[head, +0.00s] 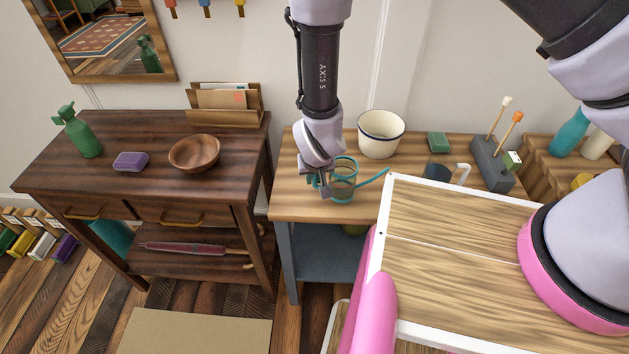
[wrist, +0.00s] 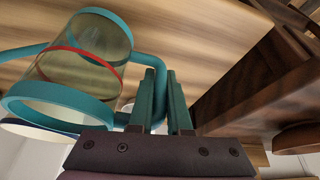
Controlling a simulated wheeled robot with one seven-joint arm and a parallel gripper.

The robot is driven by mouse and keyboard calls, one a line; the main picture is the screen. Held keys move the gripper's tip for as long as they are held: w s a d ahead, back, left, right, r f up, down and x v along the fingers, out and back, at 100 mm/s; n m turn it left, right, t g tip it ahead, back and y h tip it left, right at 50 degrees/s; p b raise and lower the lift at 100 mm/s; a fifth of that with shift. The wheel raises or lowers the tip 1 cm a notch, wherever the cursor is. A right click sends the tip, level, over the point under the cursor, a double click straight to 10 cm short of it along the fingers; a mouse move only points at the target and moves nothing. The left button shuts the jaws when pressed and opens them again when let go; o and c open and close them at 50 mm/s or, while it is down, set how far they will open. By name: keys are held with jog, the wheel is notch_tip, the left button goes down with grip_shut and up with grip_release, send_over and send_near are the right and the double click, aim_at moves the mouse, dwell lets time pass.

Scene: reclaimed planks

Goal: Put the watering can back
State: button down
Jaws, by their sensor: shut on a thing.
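The watering can (head: 343,188) has a clear body, teal rims, a teal handle and a long teal spout pointing right in the head view. It is at the left end of the light wooden table (head: 292,206). My gripper (head: 325,189) is shut on its handle, on the can's left side. In the wrist view the can (wrist: 88,62) shows a red band around its body, and its teal handle runs to the fingers of my gripper (wrist: 161,80). I cannot tell whether the can's base touches the tabletop.
A white enamel pot (head: 380,136) stands just behind the can. A green block (head: 438,142), a dark mug (head: 438,173) and a grey holder (head: 491,163) stand farther right. A dark wooden table (head: 110,185) at left bears a wooden bowl (head: 195,154), a purple block (head: 130,162) and a green bottle (head: 82,136).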

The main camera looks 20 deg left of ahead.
jog(key=shift+f, duration=0.65)
jog(key=shift+f, duration=0.15)
jog(key=c, duration=0.9)
grip_release()
jog(key=shift+o, duration=0.2)
jog(key=v, duration=1.2)
jog(key=shift+w+d, duration=0.1)
